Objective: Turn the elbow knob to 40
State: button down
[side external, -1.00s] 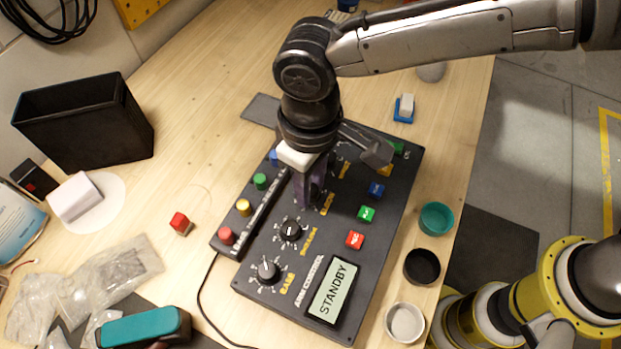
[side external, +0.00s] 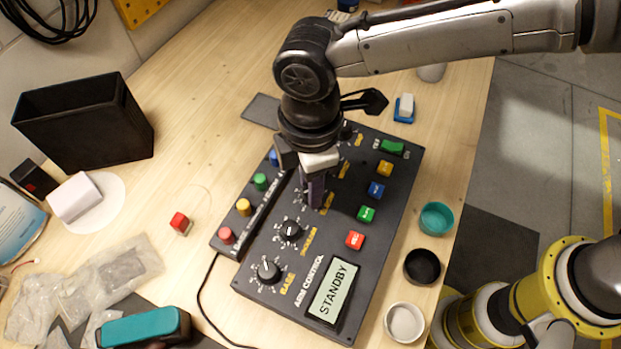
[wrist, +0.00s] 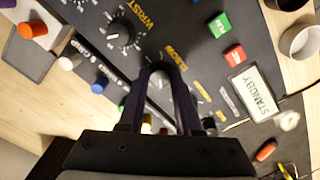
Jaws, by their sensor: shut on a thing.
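The black control panel (side external: 345,235) lies on the bench, with its screen (side external: 333,291) reading STANDBY. My gripper (side external: 315,196) points down over the elbow knob. In the wrist view the elbow knob (wrist: 160,77) shows as a grey top between the two dark fingers of my gripper (wrist: 160,85), beside the yellow ELBOW label (wrist: 178,61). The fingers are shut on it. Its pointer and most of its scale are hidden, so I cannot read its setting. In the side view the fingers hide the knob.
The shoulder knob (side external: 290,231) and base knob (side external: 268,270) stand nearer the screen; the wrist knob (wrist: 120,33) is on the other side. Colored push buttons, including a red one (side external: 355,240), line the right. A strip with round buttons (side external: 243,207) runs along the left.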

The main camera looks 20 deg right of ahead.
jog(key=shift+r+n, duration=0.15)
jog(key=shift+n, duration=1.55)
jog(key=c, duration=0.6)
grip_release()
notch_tip(320, 180, up, 14)
